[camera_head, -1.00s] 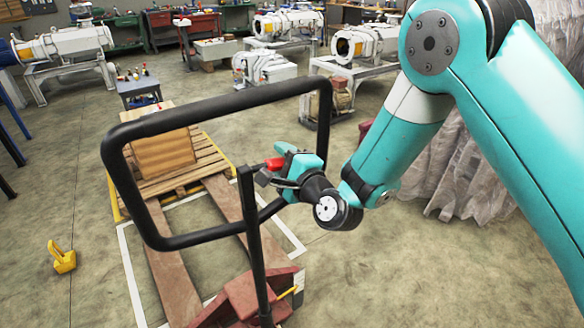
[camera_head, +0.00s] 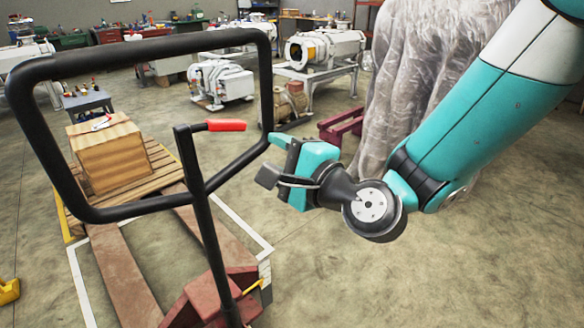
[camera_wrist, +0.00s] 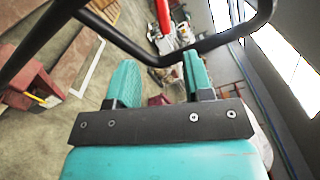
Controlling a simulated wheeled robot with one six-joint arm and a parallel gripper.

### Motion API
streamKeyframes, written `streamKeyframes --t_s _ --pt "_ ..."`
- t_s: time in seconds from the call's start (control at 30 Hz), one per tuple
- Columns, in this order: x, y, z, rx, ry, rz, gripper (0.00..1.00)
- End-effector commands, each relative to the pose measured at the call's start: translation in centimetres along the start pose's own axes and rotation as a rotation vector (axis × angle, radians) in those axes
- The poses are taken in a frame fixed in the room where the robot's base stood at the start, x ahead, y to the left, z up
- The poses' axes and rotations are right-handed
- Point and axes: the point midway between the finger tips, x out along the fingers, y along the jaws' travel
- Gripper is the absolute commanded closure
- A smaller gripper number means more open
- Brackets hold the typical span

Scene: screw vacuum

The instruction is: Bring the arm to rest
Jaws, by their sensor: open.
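My gripper (camera_head: 271,159) is in the middle of the head view, just right of the black handle loop and its red lever (camera_head: 226,125). It is open and empty, with a gap between it and the red lever. In the wrist view the two teal fingers of my gripper (camera_wrist: 160,82) stand apart with nothing between them. My teal arm (camera_head: 500,110) reaches in from the upper right and is bent at the wrist. The black handle (camera_head: 262,90) of the pallet truck also crosses the top of the wrist view (camera_wrist: 225,36), close to the fingers.
The pallet truck's red base (camera_head: 205,300) stands below the handle. A cardboard box (camera_head: 112,155) sits on a wooden pallet (camera_head: 160,165) at left. A plastic-wrapped object (camera_head: 425,70) stands behind my arm. White pumps (camera_head: 220,82) stand behind. The floor at lower right is clear.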

Motion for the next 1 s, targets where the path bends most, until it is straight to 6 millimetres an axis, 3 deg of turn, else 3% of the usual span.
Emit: streamKeyframes --t_s 0.37,0.57,0.77,1.0 --pt "-0.3 -0.5 0.0 -0.027 -0.008 0.014 0.53" --pt "-2.6 -2.0 2.3 -0.317 -0.144 0.196 0.53" --pt "-9.0 -2.5 3.7 -0.763 -0.366 0.507 0.53" --pt "-19.7 -2.8 3.1 -1.143 -0.662 0.882 0.53"
